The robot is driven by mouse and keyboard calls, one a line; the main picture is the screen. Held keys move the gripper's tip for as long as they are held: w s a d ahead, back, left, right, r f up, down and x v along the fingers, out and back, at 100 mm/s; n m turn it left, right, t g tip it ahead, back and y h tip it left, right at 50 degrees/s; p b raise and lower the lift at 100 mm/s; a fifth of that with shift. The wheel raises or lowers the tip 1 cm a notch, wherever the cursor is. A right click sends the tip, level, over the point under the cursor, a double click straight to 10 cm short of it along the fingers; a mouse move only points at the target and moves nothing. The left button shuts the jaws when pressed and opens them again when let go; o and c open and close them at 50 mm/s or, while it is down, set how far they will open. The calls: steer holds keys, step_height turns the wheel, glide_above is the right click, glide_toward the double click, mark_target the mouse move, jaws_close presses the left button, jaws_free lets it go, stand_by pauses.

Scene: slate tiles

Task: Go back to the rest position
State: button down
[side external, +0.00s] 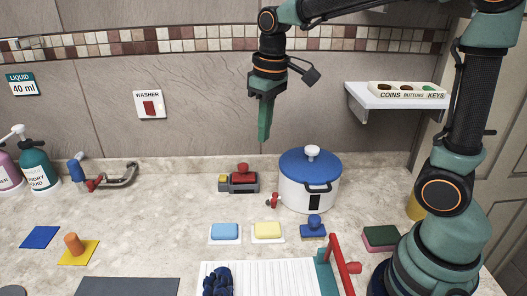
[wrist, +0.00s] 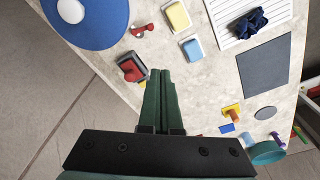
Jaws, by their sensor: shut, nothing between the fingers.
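My gripper (side external: 265,122) hangs high above the counter, in front of the tiled wall, pointing down. Its green fingers are together, with nothing between them. In the wrist view my gripper (wrist: 161,75) also shows closed, with the counter far below. It touches none of the things on the counter. In the side view it is up and left of the white pot with the blue lid (side external: 310,170) and above the small grey and red device (side external: 239,180).
A wall shelf (side external: 385,101) with a labelled tray is right of my gripper. Below are blue and yellow sponges (side external: 268,230), a white ribbed board (side external: 255,280) with dark blue cloth, a red-handled tool (side external: 340,266), and bottles (side external: 38,170) at left. The air around my gripper is clear.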

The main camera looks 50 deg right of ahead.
steer(key=s+d+r+m+t, duration=0.1)
steer(key=s+t, duration=0.3)
steer(key=s, duration=0.5)
steer(key=shift+d+m, duration=0.3)
steer(key=shift+d, duration=0.05)
steer(key=c, duration=1.5)
jaws_free()
steer(key=shift+s, duration=0.1)
steer(key=o, duration=0.6)
steer(key=shift+o, duration=0.6)
steer(key=shift+d, duration=0.1)
steer(key=m+g, duration=0.1)
steer(key=g, duration=0.4)
glide_above(274, 199)
steer(key=f, duration=0.1)
steer(key=w+f+m+g, duration=0.1)
steer(key=w+f+g, duration=0.4)
steer(key=f, duration=0.4)
steer(key=x, duration=1.2)
steer(key=shift+w, duration=0.2)
